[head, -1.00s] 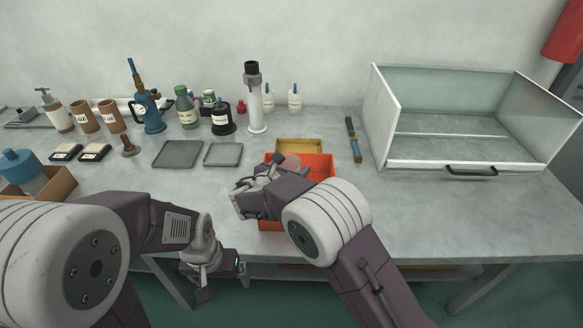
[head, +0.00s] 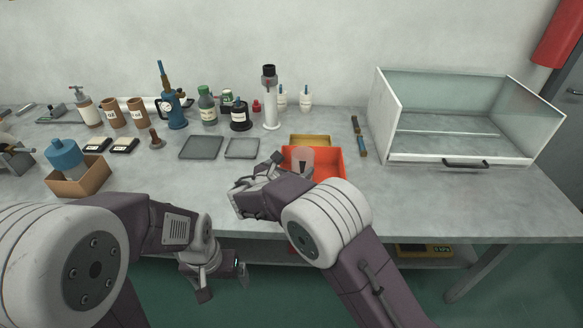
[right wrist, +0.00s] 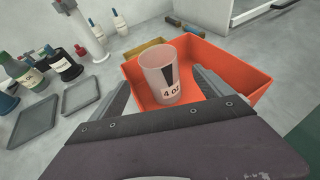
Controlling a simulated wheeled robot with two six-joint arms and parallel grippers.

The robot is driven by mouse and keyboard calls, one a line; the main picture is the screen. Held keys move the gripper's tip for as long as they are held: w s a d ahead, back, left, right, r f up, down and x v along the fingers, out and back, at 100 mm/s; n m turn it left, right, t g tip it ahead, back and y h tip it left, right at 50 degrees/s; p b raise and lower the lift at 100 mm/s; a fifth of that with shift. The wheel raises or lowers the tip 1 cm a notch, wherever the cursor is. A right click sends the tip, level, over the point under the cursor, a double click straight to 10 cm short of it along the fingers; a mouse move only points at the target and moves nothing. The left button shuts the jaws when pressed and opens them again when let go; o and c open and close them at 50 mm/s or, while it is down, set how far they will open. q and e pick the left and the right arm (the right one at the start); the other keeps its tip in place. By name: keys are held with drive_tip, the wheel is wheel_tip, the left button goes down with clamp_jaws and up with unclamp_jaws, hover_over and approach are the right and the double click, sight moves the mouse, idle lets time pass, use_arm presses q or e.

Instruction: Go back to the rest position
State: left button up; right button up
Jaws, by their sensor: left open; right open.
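My right gripper (head: 258,174) is open and empty above the bench, just left of the red bin (head: 330,163). A translucent cup (head: 303,156) stands upright in that bin. In the right wrist view the cup (right wrist: 161,76) carries a "4 oz" label and a dark stripe. It appears beyond and between the two open jaws (right wrist: 158,95), with the bin (right wrist: 252,78) around it; neither finger visibly grips it. My left gripper (head: 222,280) is open and empty, low in front of the bench's front edge and pointing down.
The bench (head: 440,205) holds two grey trays (head: 201,147), a yellow bin (head: 310,140), bottles and a tall white cylinder (head: 270,105) behind. A clear-walled enclosure (head: 455,125) stands at the right. A cardboard box (head: 80,182) stands at the left. The bench's front right is bare.

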drive_tip(key=shift+w+d+f, duration=0.1)
drive_tip(key=shift+w+f, duration=0.1)
drive_tip(key=shift+w, duration=0.05)
drive_tip(key=shift+d+r, duration=0.2)
drive_tip(key=shift+d, duration=0.05)
drive_tip(key=d+r+m+g+h+p, duration=0.1)
drive_tip(key=d+r+m, duration=0.1)
drive_tip(key=d+r, duration=0.35)
drive_tip(key=d+r+m+g+h+p, duration=0.1)
drive_tip(key=d+r+m+h, duration=0.1)
drive_tip(key=d, duration=0.7)
drive_tip(key=s+d+f+m+g+p, duration=0.2)
drive_tip(key=s+d+m+g, duration=0.35)
drive_tip(key=s+d, duration=0.5)
drive_tip(key=s+d+f+m+g+y, duration=0.2)
drive_tip(key=s+f+m+g+y, duration=0.3)
drive_tip(key=s+m, duration=0.65)
use_arm(q)
wheel_tip(320, 180, up, 5)
drive_tip(key=shift+f+p, duration=0.1)
drive_tip(key=shift+p, duration=0.2)
use_arm(e)
drive_tip(key=s+a+f+m+t+y, duration=0.1)
drive_tip(key=s+a+f+m+y, duration=0.2)
drive_tip(key=s+a+f+m, duration=0.3)
drive_tip(key=s+a+m, duration=0.2)
drive_tip(key=m, duration=0.2)
drive_tip(key=shift+m+y, duration=0.3)
drive_tip(key=shift+m, duration=0.1)
